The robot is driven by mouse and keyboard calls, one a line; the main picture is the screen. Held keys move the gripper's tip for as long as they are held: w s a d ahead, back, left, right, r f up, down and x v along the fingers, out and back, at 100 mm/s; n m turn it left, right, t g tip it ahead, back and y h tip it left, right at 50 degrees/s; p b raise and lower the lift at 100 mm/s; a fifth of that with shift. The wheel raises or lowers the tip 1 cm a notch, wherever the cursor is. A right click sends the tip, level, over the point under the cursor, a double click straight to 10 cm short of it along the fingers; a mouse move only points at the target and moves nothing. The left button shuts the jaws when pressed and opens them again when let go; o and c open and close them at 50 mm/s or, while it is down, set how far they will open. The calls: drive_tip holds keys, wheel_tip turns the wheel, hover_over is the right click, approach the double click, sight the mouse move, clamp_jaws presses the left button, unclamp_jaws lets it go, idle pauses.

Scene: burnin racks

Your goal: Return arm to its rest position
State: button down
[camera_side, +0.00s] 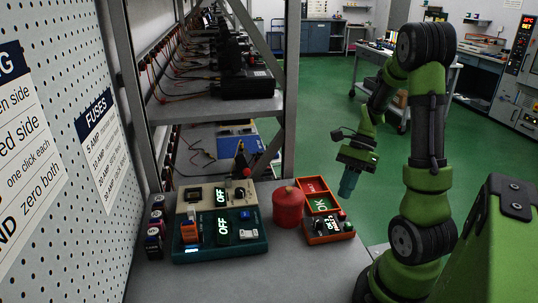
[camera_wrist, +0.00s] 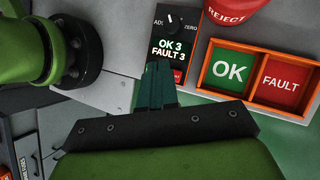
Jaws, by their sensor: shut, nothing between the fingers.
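My green arm rises on the right of the side view. My gripper (camera_side: 347,187) hangs in the air beside the right end of the grey bench, with its teal fingers pointing down. In the wrist view the fingers of my gripper (camera_wrist: 158,82) are together with nothing between them. The gripper is apart from the things on the bench. In the wrist view it sits below the black dial panel (camera_wrist: 172,30), which reads OK 3, FAULT 3.
The orange tray (camera_wrist: 243,94) has a green OK part and a red FAULT part. A red REJECT can (camera_side: 288,208) stands beside it. A teal tester (camera_side: 220,246) reading OFF sits left. A metal rack (camera_side: 215,110) stands behind. Open green floor (camera_side: 320,115) lies beyond the bench.

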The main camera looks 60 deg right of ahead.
drive_tip(key=w+a+r+n+t+h, duration=0.2)
drive_tip(key=a+r+n+t, duration=0.1)
drive_tip(key=a+r+n, duration=0.4)
drive_tip(key=w+a+r+n+t+h, duration=0.2)
drive_tip(key=a+r+n, duration=0.5)
drive_tip(key=a+n, duration=0.5)
drive_tip(key=shift+a+r+t+h, duration=0.2)
drive_tip(key=shift+a+t+h, duration=0.1)
drive_tip(key=shift+a+t, duration=0.65)
